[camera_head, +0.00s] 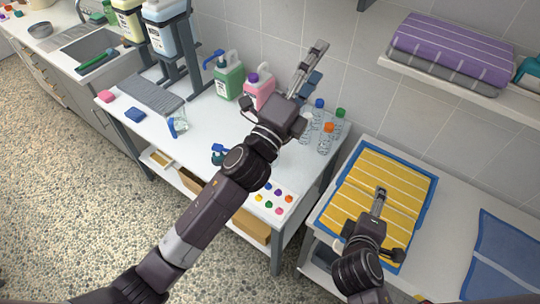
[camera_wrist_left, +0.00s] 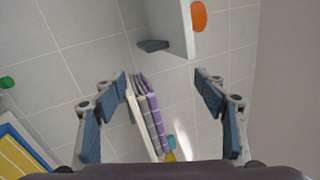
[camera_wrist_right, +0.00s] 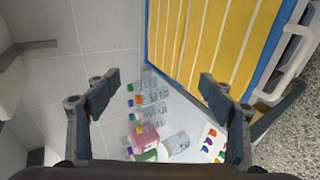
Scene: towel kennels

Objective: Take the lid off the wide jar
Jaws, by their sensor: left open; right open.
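No wide jar or lid is clear in the head view, where my left arm crosses the white table and hides part of it. In the right wrist view a clear, greyish rounded container (camera_wrist_right: 177,143) stands beside the pink jug; it may be the jar, but I cannot tell, nor see a lid. My left gripper (camera_head: 319,48) is raised in front of the tiled wall above the table's back, open and empty. My right gripper (camera_head: 381,192) is open and empty above the yellow striped towel (camera_head: 352,180), well to the right of the jugs.
A green jug (camera_head: 229,82), the pink jug (camera_head: 259,93) and several capped bottles (camera_head: 325,138) line the table's back. A spray bottle (camera_head: 179,126) stands at the left. Coloured pieces on a white card (camera_head: 270,198) lie near the front. A shelf (camera_head: 450,88) holds folded towels.

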